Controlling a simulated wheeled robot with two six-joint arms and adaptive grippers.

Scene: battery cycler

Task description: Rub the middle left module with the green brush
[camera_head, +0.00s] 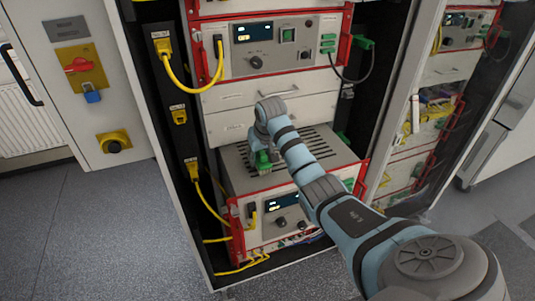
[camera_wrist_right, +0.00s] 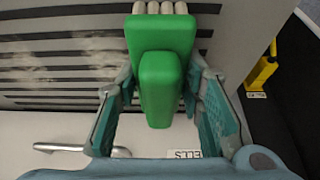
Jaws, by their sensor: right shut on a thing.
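My right gripper (camera_head: 262,158) is over the vented top of a module (camera_head: 285,195) in the left rack. It is shut on the green brush (camera_wrist_right: 165,85), whose green body lies between the two teal fingers in the wrist view. Pale bristles (camera_wrist_right: 165,8) show at the brush's far end, over the slotted top; whether they touch it I cannot tell. Whitish dusty smudges (camera_wrist_right: 60,68) lie on the slots left of the brush. Another module (camera_head: 270,45) with a display and green button sits higher in that rack. My left gripper is not in view.
Pale drawer fronts (camera_head: 235,98) with handles lie between the two modules. Yellow cables (camera_head: 180,80) hang along the rack's left side. A second rack (camera_head: 430,110) stands at right. Grey floor (camera_head: 90,230) is free at left.

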